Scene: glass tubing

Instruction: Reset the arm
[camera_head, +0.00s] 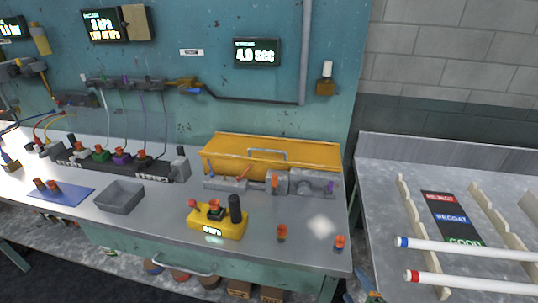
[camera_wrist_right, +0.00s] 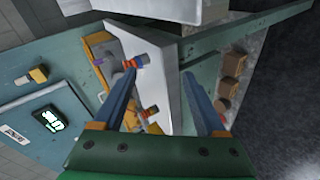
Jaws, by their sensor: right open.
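My right gripper (camera_wrist_right: 159,74) shows in the wrist view with its two blue fingers spread apart and nothing between the tips. It points towards the workbench, whose edge and top appear tilted in that view. In the head view only a small blue and orange part of my right gripper (camera_head: 369,289) shows at the bottom edge, in front of the bench's right corner. My left gripper is not seen in either view.
Two orange-capped fittings (camera_head: 281,232) (camera_head: 340,242) stand near the bench's right end. A yellow device (camera_head: 216,223), a grey tray (camera_head: 119,196) and an orange-lidded station (camera_head: 240,150) are on the bench. White tubes (camera_head: 470,247) (camera_head: 475,284) lie on racks at right.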

